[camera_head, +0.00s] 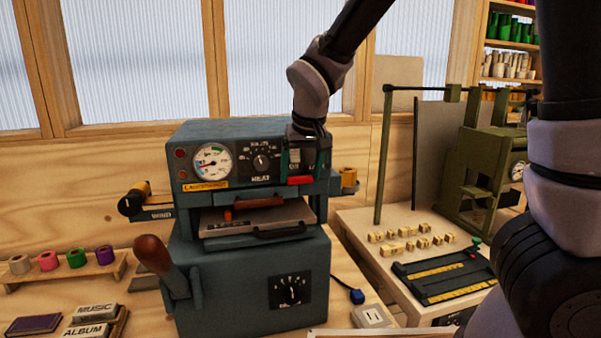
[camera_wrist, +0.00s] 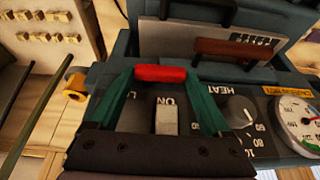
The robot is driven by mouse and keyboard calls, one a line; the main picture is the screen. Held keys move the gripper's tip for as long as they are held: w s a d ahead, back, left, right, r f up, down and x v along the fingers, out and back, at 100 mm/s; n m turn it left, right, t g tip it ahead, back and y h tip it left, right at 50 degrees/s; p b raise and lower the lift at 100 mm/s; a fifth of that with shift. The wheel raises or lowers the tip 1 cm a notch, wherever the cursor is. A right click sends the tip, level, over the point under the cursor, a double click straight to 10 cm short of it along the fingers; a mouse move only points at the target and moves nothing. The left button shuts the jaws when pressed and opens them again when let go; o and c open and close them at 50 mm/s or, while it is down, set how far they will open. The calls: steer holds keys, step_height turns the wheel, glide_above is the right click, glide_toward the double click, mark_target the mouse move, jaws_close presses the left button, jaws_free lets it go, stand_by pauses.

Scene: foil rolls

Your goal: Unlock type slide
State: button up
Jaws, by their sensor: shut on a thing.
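The blue-grey foil press (camera_head: 250,250) stands on the bench in the head view. Its type slide appears to be the pale metal plate (camera_head: 257,217) in the front opening, with a black handle (camera_head: 283,232) and a reddish-brown bar (camera_head: 258,202) on top. In the wrist view the plate (camera_wrist: 190,40) and brown bar (camera_wrist: 226,48) show at the top. My gripper (camera_head: 300,178) is at the right of the control panel. Its green fingers converge on a small red piece (camera_wrist: 161,73), shut on it. A pale ON switch (camera_wrist: 167,120) shows between the fingers.
Beside my gripper are the HEAT knob (camera_head: 261,162) and gauge (camera_head: 212,160). A brown-knobbed lever (camera_head: 152,254) projects front left. On the right table are small type blocks (camera_head: 408,243) and a dark tray with yellow strips (camera_head: 445,272). Foil rolls (camera_head: 76,257) stand left.

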steer(key=o, duration=1.2)
steer(key=shift+c, duration=0.2)
steer(key=shift+r, duration=0.1)
steer(key=v, duration=1)
steer(key=shift+r, duration=0.3)
steer(key=shift+s+d, duration=0.1)
steer(key=shift+d, duration=0.05)
steer(key=s+d+r+m+t, duration=0.1)
steer(key=s+d+r+m, duration=0.1)
steer(key=d, duration=1)
steer(key=s+d+r+m+t, duration=0.1)
steer(key=s+d+m, duration=0.4)
steer(key=d, duration=0.8)
steer(key=shift+s+r+t+y, duration=0.35)
steer(key=shift+s+r, duration=0.25)
steer(key=shift+s, duration=0.3)
